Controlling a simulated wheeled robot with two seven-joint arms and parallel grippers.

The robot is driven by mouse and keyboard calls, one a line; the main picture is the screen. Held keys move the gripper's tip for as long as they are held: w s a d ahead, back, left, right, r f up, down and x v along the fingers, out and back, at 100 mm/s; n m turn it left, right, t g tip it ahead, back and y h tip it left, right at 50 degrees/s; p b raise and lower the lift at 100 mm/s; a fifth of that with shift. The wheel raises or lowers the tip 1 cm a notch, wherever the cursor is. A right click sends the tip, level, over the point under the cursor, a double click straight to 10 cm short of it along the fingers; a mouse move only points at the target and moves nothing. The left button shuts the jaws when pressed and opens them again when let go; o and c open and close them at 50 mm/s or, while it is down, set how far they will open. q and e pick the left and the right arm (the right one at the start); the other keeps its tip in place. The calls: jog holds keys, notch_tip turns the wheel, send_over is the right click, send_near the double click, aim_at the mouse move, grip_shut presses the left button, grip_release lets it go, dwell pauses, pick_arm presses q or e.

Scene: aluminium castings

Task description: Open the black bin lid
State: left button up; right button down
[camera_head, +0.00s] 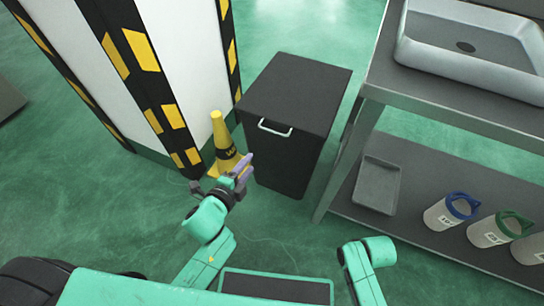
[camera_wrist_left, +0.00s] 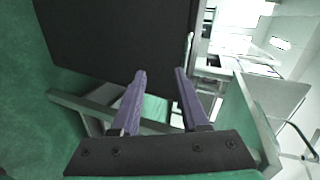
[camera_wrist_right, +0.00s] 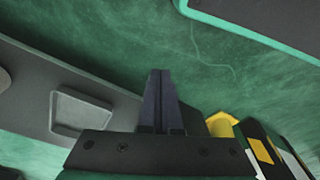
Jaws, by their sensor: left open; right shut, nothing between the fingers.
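The black bin (camera_head: 297,150) stands on the green floor with its lid (camera_head: 297,88) closed flat on top. A pale handle (camera_head: 274,129) is on the lid's front edge. My left gripper (camera_head: 248,164) is open and empty, in front of the bin, lower than the handle and left of it. In the left wrist view, the bin's dark side (camera_wrist_left: 110,35) fills the upper left beyond the open fingers (camera_wrist_left: 160,72), and the handle (camera_wrist_left: 189,46) shows edge-on at its right. My right gripper (camera_wrist_right: 160,75) is shut and empty in the right wrist view, away from the bin.
A yellow cone (camera_head: 223,142) stands close left of the bin, by a white pillar (camera_head: 175,50) with black-yellow stripes. A metal table (camera_head: 450,105) with a grey basin (camera_head: 480,45) is at the right. Its lower shelf holds a tray (camera_head: 378,184) and several canisters (camera_head: 447,213).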

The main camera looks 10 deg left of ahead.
aim_at(273, 131)
pick_arm(q)
jog(key=shift+m+t+h, duration=0.3)
jog(key=shift+m+t, duration=0.3)
jog(key=shift+m, duration=0.3)
jog(key=w+d+b, duration=0.1)
jog(key=w+d, duration=0.1)
jog(key=w, duration=0.2)
jog(key=w+d+b, duration=0.1)
jog(key=w+d, duration=0.1)
jog(key=w, duration=0.2)
jog(key=w+d+b, duration=0.1)
jog(key=w, duration=0.4)
jog(key=shift+d+r, duration=0.2)
jog(key=shift+d, duration=0.2)
jog(key=shift+w+d, duration=0.1)
jog(key=shift+w, duration=0.1)
grip_shut()
pick_arm(e)
notch_tip(273, 131, up, 7)
jog(key=shift+a+r, duration=0.2)
jog(key=shift+a, duration=0.1)
